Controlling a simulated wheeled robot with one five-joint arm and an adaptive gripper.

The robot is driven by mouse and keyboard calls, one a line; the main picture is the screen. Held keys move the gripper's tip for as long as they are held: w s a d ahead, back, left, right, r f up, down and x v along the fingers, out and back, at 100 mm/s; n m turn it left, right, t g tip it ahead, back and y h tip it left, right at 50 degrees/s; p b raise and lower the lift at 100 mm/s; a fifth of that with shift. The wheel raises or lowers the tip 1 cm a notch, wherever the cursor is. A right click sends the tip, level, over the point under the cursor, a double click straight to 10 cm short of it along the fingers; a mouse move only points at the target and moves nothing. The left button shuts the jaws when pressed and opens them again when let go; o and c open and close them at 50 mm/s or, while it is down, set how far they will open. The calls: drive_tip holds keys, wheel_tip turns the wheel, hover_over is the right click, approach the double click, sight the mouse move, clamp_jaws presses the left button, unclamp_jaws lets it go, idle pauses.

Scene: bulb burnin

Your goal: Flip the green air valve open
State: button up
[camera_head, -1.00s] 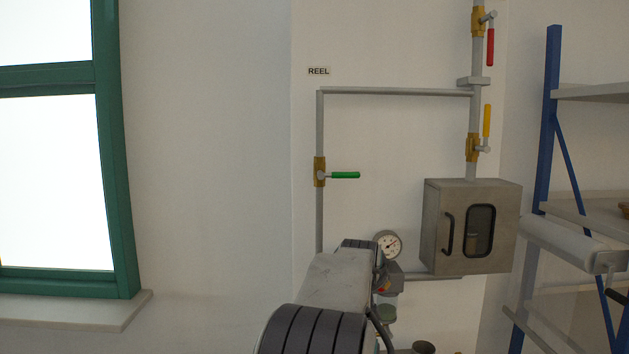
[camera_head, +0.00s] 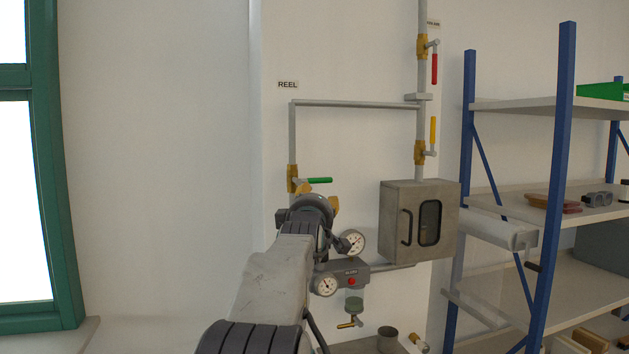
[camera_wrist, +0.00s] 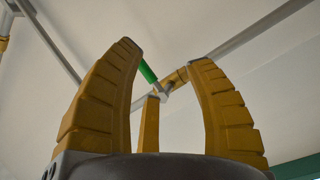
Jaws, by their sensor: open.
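The green valve handle (camera_head: 319,181) sticks out to the right from its brass valve body (camera_head: 292,178), across the vertical pipe below the REEL label. It lies level. My gripper (camera_head: 318,196) is just below the valve in the head view, with its yellow fingers spread. In the wrist view, my open gripper (camera_wrist: 164,58) points up at the valve, and the green handle (camera_wrist: 147,72) shows between the fingers, beside the brass body (camera_wrist: 180,76). Nothing is held. Whether a finger touches the handle, I cannot tell.
A red-handled valve (camera_head: 434,68) and a yellow-handled valve (camera_head: 433,130) sit on the pipe to the right. A grey box (camera_head: 412,222), gauges (camera_head: 350,243) and a regulator (camera_head: 352,277) are close to my arm. Blue-framed shelves (camera_head: 560,180) stand at the right.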

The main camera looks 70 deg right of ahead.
sight(320, 179)
drive_tip(key=d+r+n+p, duration=0.2)
drive_tip(key=d, duration=0.1)
drive_tip(key=w+d+r+n+h+p, duration=0.1)
drive_tip(key=d+r+n, duration=0.1)
drive_tip(key=shift+d+r, duration=0.1)
drive_tip(key=shift+d, duration=0.05)
drive_tip(key=shift+p+x, duration=0.6)
drive_tip(key=shift+x, duration=0.2)
idle(0.3)
clamp_jaws()
idle(0.4)
